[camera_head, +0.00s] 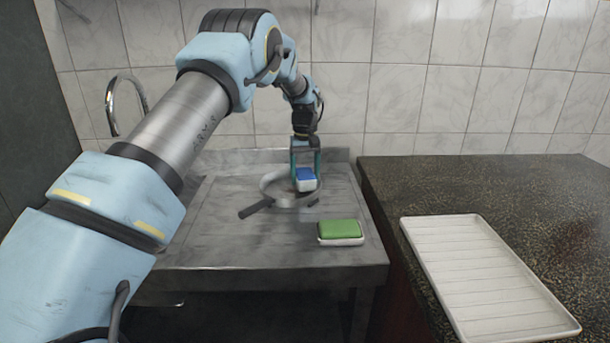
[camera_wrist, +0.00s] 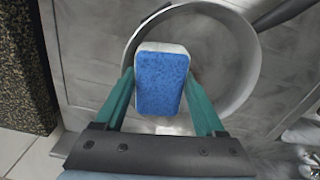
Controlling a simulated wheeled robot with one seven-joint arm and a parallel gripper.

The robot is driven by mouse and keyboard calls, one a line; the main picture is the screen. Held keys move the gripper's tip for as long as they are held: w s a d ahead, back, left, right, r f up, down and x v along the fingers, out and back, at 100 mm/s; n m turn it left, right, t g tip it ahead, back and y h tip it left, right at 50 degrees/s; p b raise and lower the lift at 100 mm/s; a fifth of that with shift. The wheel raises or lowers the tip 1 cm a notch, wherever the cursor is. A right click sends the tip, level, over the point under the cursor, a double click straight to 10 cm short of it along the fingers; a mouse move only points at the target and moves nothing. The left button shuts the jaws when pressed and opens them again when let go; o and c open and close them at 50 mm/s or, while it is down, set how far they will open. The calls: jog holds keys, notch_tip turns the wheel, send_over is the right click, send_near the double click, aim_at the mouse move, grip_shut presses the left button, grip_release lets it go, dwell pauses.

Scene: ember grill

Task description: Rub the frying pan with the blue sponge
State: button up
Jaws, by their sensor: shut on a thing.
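A blue sponge (camera_head: 305,174) with a white layer is held between the two teal fingers of my gripper (camera_head: 306,172). In the wrist view the blue sponge (camera_wrist: 161,82) shows its blue face, and the gripper (camera_wrist: 160,88) grips it by its two sides. The frying pan (camera_head: 269,184) lies on the metal counter with its dark handle pointing to the front left. In the wrist view the frying pan (camera_wrist: 238,62) is behind the sponge, which covers part of its inside. I cannot tell whether the sponge touches the pan.
A green sponge (camera_head: 339,229) with a white layer lies on the metal counter (camera_head: 220,245), in front of the pan. A white ridged tray (camera_head: 480,270) lies on the dark speckled worktop (camera_head: 540,190) at right. A tap (camera_head: 112,95) stands behind my arm at left.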

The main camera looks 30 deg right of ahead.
aim_at(274, 192)
jog(key=shift+f+b, duration=0.4)
jog(key=shift+f, duration=0.55)
dwell(0.4)
jog(key=shift+w+a, duration=0.4)
jog(key=shift+a, duration=0.45)
jog(key=shift+w+a, duration=0.4)
jog(key=shift+a, duration=0.45)
jog(key=shift+w+a+f, duration=0.1)
jog(key=shift+w+a, duration=0.25)
jog(key=shift+a, duration=0.5)
jog(key=shift+w+a+f, duration=0.1)
jog(key=shift+w+a, duration=0.3)
jog(key=shift+a, duration=0.4)
jog(key=shift+w+a+f, duration=0.1)
jog(key=shift+w+a, duration=0.25)
jog(key=shift+a, duration=0.5)
jog(key=shift+a+r, duration=0.15)
